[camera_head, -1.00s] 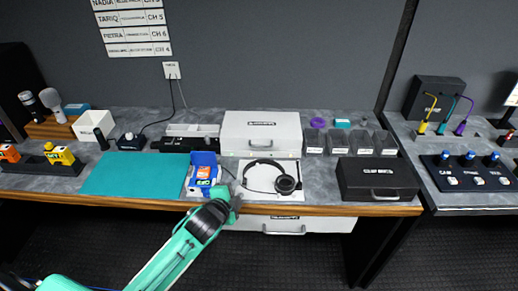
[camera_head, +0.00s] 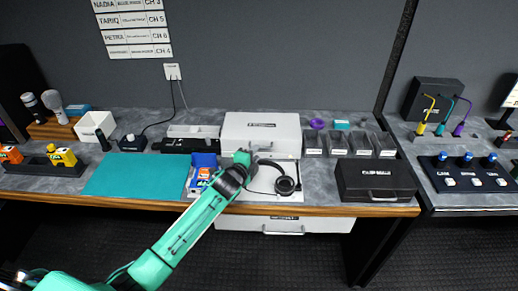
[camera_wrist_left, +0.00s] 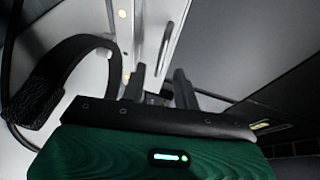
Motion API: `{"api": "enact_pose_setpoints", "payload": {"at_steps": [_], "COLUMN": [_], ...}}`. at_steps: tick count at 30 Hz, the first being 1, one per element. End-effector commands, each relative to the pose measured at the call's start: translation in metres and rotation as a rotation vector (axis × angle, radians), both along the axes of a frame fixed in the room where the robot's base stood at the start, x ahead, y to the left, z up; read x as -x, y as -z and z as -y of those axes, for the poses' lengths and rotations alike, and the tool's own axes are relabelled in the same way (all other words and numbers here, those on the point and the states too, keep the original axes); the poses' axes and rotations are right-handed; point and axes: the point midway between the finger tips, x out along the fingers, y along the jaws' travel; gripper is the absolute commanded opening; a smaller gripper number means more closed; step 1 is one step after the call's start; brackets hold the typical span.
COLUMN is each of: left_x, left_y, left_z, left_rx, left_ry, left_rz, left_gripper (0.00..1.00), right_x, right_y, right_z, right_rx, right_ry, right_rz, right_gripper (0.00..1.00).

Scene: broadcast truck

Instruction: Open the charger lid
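The white charger box (camera_head: 262,130) stands at the back of the workbench, with a dark label on its front. Its lid looks closed. My left gripper (camera_head: 243,156) is in front of the box's lower left front, beside the headphones. In the left wrist view the two dark fingers (camera_wrist_left: 160,78) are apart with nothing visibly held between them. Beyond them is the white charger front (camera_wrist_left: 150,30) with small green and orange lights. I cannot tell whether the fingertips touch it. My right gripper is not in view.
Black headphones (camera_head: 284,185) lie on a white mat right of my gripper; their band (camera_wrist_left: 60,80) is close in the wrist view. A blue box (camera_head: 204,160) with orange items stands left. A black case (camera_head: 377,178) sits right. The teal mat (camera_head: 130,175) is clear.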

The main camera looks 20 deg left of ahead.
Motion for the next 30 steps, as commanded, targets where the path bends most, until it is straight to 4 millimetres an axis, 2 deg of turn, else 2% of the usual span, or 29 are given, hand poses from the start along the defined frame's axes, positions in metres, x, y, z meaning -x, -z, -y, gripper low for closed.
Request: {"api": "enact_pose_setpoints", "payload": {"at_steps": [3,9,21,26,30], "left_x": [-0.017,-0.033,-0.038,-0.038,-0.038], "left_y": [0.002,0.005,0.007,0.007,0.007], "left_z": [0.003,0.005,0.005,0.005,0.005], "left_rx": [0.002,0.001,0.001,0.001,0.001], "left_ry": [0.000,0.001,0.001,0.001,0.001], "left_rz": [-0.001,0.000,-0.001,-0.001,-0.001], "left_gripper": [0.31,0.31,0.31,0.01,0.00], "right_x": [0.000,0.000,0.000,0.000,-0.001], "right_y": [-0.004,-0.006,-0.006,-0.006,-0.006], "right_z": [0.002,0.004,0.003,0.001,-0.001], "right_rx": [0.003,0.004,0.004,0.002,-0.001], "right_ry": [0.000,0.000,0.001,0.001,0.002], "right_rz": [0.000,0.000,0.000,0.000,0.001], "right_gripper": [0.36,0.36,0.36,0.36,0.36]}}
